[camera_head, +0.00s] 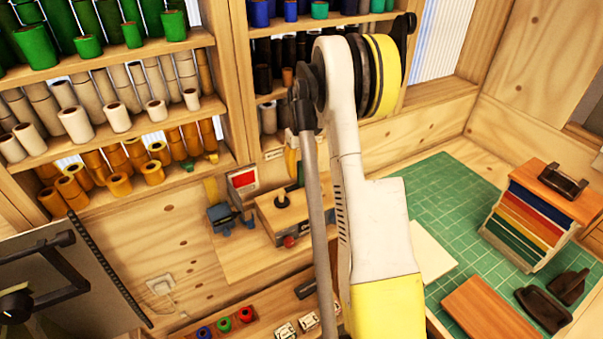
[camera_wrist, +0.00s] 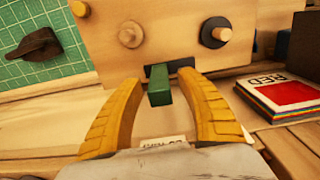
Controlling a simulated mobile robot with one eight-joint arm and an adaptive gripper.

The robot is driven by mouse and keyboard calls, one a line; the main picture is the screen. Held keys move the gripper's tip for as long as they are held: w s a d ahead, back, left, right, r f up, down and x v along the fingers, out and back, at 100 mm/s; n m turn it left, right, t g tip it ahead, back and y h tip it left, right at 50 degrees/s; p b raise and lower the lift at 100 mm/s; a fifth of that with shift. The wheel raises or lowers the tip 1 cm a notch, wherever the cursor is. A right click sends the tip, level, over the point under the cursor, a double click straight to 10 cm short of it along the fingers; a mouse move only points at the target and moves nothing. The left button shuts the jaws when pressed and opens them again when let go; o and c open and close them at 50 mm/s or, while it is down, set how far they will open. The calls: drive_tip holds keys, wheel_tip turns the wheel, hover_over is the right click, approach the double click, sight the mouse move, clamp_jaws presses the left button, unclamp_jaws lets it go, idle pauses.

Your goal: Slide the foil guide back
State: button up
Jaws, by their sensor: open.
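A wooden machine box (camera_head: 300,213) with a black knob on top and a red knob in front stands on the bench, partly hidden behind my arm in the head view. In the wrist view the wooden face (camera_wrist: 172,58) of a box has a dark slot at its lower edge. A small green block (camera_wrist: 160,88) sticks out of this slot; it may be the foil guide, but I cannot tell for sure. My gripper (camera_wrist: 163,82) is open, with its yellow fingers on either side of the green block and gaps between. In the head view my gripper (camera_head: 292,160) is partly hidden by my arm.
A red-topped stack of cards (camera_wrist: 285,95) lies right of my gripper. Shelves of foil rolls (camera_head: 110,115) stand behind. A green cutting mat (camera_head: 440,195) is at the right, with a rack of coloured sheets (camera_head: 530,222). A blue-grey tool (camera_head: 222,218) sits left of the box.

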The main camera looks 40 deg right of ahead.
sight(288, 189)
drive_tip(key=shift+f, duration=0.9)
clamp_jaws()
drive_tip(key=shift+a, duration=0.1)
drive_tip(key=a, duration=0.2)
drive_tip(key=w+a+b, duration=0.1)
drive_tip(key=a, duration=0.1)
drive_tip(key=shift+a, duration=0.3)
drive_tip(key=shift+d, duration=0.1)
unclamp_jaws()
drive_tip(key=shift+w+a, duration=0.1)
drive_tip(key=shift+a, duration=0.1)
